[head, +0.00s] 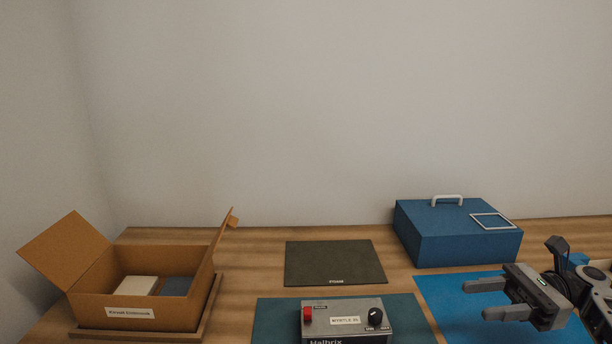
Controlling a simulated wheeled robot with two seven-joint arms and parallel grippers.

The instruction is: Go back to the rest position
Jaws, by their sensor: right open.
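My right gripper (488,300) comes in from the right edge in the head view. Its two grey fingers are apart, point left, and hold nothing. It is over the blue mat (445,318). My left gripper is out of view. A grey box (345,322) with a red button, a black knob and a label sits at the bottom middle, to the left of my right gripper and apart from it. The picture's lower edge cuts the box off.
An open cardboard box (88,310) with items inside stands in a wooden tray (211,310) at left. A dark flat mat (334,263) lies in the middle. A blue case (465,247) with a handle stands behind my right gripper. A teal mat (272,322) lies under the grey box.

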